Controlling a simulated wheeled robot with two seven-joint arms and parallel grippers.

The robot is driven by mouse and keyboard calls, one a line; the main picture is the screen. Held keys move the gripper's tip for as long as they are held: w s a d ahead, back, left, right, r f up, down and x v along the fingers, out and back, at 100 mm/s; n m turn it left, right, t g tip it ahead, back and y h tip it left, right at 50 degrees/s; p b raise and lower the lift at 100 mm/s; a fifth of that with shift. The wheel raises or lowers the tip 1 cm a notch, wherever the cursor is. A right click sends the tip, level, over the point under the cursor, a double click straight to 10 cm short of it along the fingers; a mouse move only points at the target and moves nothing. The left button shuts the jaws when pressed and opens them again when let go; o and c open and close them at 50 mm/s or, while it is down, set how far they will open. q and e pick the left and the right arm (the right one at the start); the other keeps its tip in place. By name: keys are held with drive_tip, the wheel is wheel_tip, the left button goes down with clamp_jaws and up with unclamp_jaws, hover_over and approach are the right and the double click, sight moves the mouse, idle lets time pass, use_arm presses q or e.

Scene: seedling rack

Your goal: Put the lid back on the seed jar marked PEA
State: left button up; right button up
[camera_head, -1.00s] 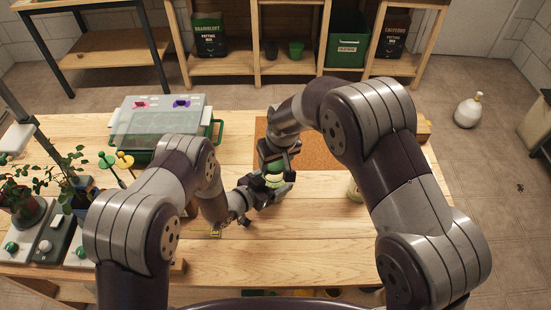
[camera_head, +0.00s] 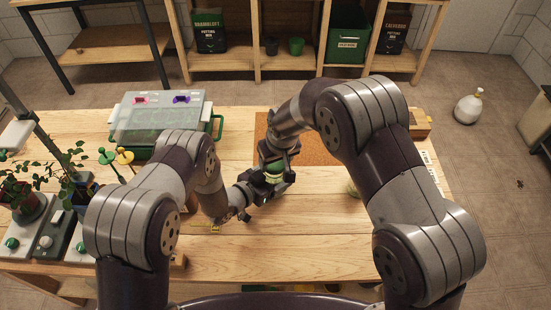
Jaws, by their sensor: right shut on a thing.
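My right gripper (camera_head: 277,166) reaches down from the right arm over the middle of the wooden table and is shut on a green lid (camera_head: 290,176), which shows only in part. A pale green jar (camera_head: 274,181) is just below it, mostly hidden by both grippers. I cannot read any marking on it, nor tell whether the lid touches its rim. My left gripper (camera_head: 258,188) comes in from the left, low beside the jar. Its fingers are too hidden to tell whether they grip the jar.
Another jar (camera_head: 352,190) stands right of the grippers, partly behind my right arm. A cork mat (camera_head: 325,150) lies behind. A clear-lidded propagator (camera_head: 160,115) and potted seedlings (camera_head: 75,185) occupy the left. A wooden box (camera_head: 420,124) sits at the right edge.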

drive_tip(key=shift+f, duration=0.4)
use_arm(q)
clamp_jaws()
use_arm(e)
drive_tip(key=o, duration=1)
drive_tip(key=shift+s+a, duration=0.1)
use_arm(q)
drive_tip(key=shift+r, duration=0.1)
drive_tip(key=shift+f, duration=0.2)
use_arm(e)
wheel_tip(320, 180, up, 4)
drive_tip(key=shift+r, duration=0.1)
use_arm(q)
drive_tip(key=shift+r, duration=0.1)
use_arm(e)
drive_tip(key=shift+r, duration=0.25)
